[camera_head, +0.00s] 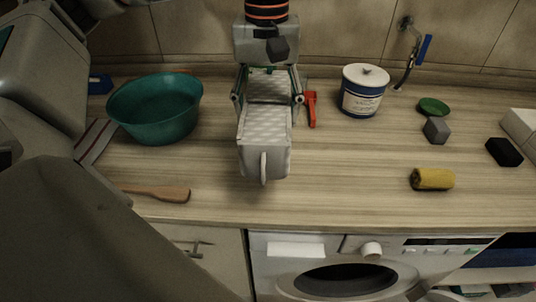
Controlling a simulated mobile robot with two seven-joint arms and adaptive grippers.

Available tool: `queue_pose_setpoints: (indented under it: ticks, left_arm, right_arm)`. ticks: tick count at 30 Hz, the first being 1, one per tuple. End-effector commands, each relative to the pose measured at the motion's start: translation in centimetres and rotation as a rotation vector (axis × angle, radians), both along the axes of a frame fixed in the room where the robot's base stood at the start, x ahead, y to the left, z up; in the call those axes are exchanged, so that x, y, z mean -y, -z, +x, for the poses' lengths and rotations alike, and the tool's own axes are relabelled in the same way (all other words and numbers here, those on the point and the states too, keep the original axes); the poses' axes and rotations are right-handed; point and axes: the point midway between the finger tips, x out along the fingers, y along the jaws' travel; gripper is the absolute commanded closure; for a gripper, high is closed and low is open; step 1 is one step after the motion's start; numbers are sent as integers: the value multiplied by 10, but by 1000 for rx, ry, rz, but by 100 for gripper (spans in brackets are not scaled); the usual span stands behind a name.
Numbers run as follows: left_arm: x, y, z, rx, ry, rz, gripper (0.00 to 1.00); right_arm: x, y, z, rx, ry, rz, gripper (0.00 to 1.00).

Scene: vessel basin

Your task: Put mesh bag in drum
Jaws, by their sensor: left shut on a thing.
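My left gripper (268,98) reaches down at the top middle of the head view. It is shut on the mesh bag (264,138), a pale, box-like bag with a woven pattern and a loop at its front end. The bag is over the wooden worktop; whether it touches the worktop is unclear. The drum (345,280) shows as a dark oval opening in the front of the white washing machine, below the worktop edge and to the right of the bag. Its lower part is cut off by the frame. My right gripper is not in view.
A teal basin (157,108) and a wooden utensil (158,192) lie left of the bag. A red-orange object (312,108), a lidded tin (363,92), a yellow roll (432,179), a grey block (436,130) and a black block (505,152) are right. The front middle-right worktop is clear.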

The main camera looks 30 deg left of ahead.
Motion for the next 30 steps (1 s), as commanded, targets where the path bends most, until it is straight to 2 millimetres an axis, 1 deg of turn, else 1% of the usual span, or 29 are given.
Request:
queue_pose_setpoints:
  ticks: [1, 3, 6, 9, 14, 16, 21, 24, 30]
  left_arm:
    - [0, 15, -1, -6, 0, 0, 65]
    - [0, 31, -1, -7, 0, -1, 65]
    - [0, 49, -1, -4, 0, 0, 65]
    - [0, 61, 0, -2, 0, 0, 65]
    - [0, 68, 0, 1, 0, 1, 65]
    - [0, 74, 0, -1, 0, 0, 65]
    - [0, 100, 0, -4, 0, 0, 65]
    - [0, 108, 0, -1, 0, -1, 65]
    - [0, 108, 0, 1, -1, 0, 65]
  right_arm:
    - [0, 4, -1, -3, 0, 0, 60]
    - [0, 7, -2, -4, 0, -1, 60]
    - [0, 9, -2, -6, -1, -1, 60]
    - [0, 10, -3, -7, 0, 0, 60]
    - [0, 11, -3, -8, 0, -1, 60]
    - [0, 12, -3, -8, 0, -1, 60]
    - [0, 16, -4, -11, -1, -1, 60]
    - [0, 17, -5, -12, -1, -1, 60]
    - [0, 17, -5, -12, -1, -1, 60]
